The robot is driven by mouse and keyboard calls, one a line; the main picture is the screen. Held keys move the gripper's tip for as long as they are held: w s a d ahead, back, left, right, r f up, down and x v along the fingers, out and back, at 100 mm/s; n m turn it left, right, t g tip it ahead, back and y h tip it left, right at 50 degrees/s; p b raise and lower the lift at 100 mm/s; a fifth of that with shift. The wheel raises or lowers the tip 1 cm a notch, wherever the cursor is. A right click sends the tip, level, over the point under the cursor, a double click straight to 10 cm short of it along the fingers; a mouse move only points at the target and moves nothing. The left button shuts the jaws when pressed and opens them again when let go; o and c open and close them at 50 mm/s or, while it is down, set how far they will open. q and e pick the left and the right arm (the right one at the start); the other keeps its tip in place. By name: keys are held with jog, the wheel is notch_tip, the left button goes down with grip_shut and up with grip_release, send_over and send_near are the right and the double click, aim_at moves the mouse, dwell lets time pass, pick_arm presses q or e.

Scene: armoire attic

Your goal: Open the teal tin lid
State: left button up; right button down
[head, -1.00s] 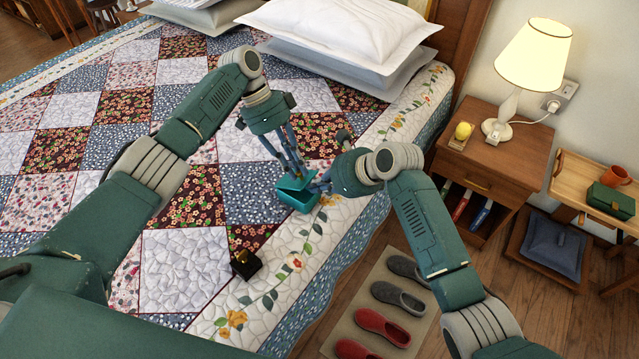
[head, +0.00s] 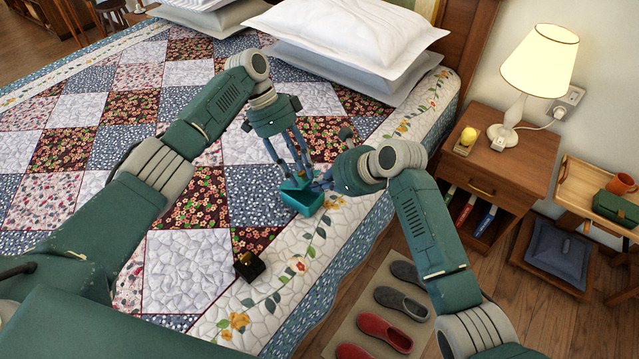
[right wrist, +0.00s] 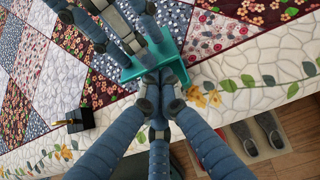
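The teal tin (head: 303,201) sits on the quilt near the bed's right edge. Its lid appears tilted up, but the fingers hide much of it. In the right wrist view the tin (right wrist: 188,45) lies partly under both grippers. My left gripper (head: 292,174) points down over the tin, with its fingers spread apart around the lid area; I see no clear grip. My right gripper (head: 322,184) is at the tin's right side. In the right wrist view its fingers (right wrist: 158,74) come together on the tin's near side.
A small dark box (head: 249,265) lies on the quilt, nearer than the tin. Pillows (head: 345,35) are at the head of the bed. A nightstand (head: 500,150) with a lamp (head: 540,60) stands at right. Slippers (head: 385,330) lie on a floor mat. The quilt left of the tin is clear.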

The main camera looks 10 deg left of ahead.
pick_arm(q)
jog(key=v, duration=1.2)
pick_arm(e)
jog(key=v, duration=1.2)
pick_arm(q)
jog(key=shift+f, duration=0.1)
pick_arm(e)
jog(key=shift+d+f, duration=0.1)
jog(key=shift+d, duration=0.05)
